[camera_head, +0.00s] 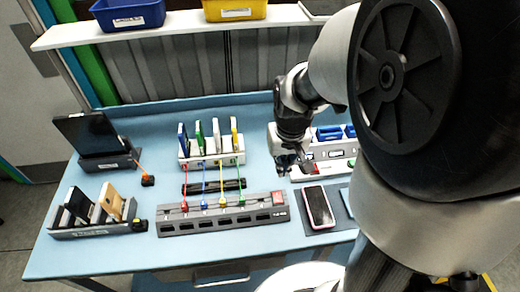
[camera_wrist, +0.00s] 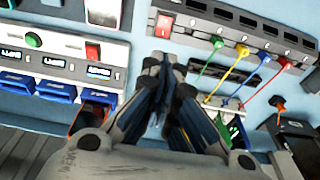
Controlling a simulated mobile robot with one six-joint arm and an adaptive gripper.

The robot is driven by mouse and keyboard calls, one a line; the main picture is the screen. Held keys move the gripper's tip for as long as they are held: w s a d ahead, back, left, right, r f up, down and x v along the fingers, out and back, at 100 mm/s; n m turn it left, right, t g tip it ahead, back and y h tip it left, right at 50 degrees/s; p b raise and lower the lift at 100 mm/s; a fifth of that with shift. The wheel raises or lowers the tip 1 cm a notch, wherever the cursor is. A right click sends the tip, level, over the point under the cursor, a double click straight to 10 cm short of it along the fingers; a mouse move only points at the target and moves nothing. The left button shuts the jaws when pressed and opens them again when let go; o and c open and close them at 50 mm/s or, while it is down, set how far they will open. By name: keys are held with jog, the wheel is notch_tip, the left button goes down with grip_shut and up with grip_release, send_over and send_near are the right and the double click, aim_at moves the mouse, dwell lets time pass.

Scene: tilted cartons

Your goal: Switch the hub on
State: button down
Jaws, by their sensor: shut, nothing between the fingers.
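The hub (camera_head: 225,217) is a long grey strip with a row of dark ports near the table's front. Red, blue, yellow and green cables run from it. Its red switch (camera_head: 278,197) is on the right end; whether it is on or off I cannot tell. In the wrist view the hub (camera_wrist: 245,35) crosses the upper right, with the red switch (camera_wrist: 163,25) beyond my fingertips. My gripper (camera_head: 292,168) is shut and empty, behind the hub's right end in the head view. Its fingers (camera_wrist: 162,62) point toward the switch in the wrist view, apart from it.
A white unit (camera_wrist: 55,45) with a green button and a red switch stands close beside my gripper. A phone (camera_head: 319,207) lies right of the hub. A white rack (camera_head: 212,160) holds upright cards behind it. Black holders (camera_head: 108,162) stand at left.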

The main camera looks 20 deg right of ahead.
aim_at(277, 192)
jog(key=f+b, duration=0.1)
jog(key=f, duration=0.3)
jog(key=w+f+b, duration=0.1)
jog(key=f+b, duration=0.1)
jog(key=f, duration=0.3)
jog(key=w+f+b, duration=0.1)
jog(key=f, duration=0.3)
jog(key=shift+w+d+f+b, duration=0.15)
jog(key=shift+d+f+b, duration=0.15)
jog(key=shift+f+b, duration=0.1)
